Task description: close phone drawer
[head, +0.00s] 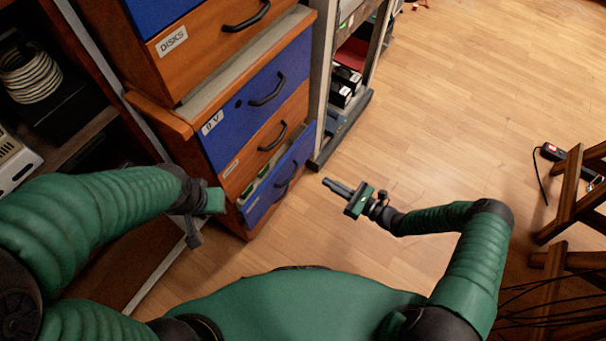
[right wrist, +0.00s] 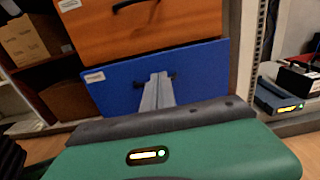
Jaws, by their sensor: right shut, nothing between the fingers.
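The bottom blue drawer (head: 262,203) of the wooden cabinet stands a little out, with a narrow gap along its top edge. I take it for the phone drawer; its label is too small to read. Its dark handle (head: 286,181) faces right. The drawer also fills the middle of the right wrist view (right wrist: 120,92), its handle partly hidden by my fingers. My right gripper (head: 327,182) is shut and empty, pointing at the drawer front from the right, apart from it in the head view. My left gripper (head: 194,236) hangs at the cabinet's left side; its jaws are unclear.
Above are an orange drawer (head: 254,160), a blue drawer labelled DV (head: 243,112) and a DISKS drawer (head: 197,47). A metal rack (head: 318,95) stands right of the cabinet. Wooden stool legs (head: 566,190) stand at right. The floor (head: 450,110) between is clear.

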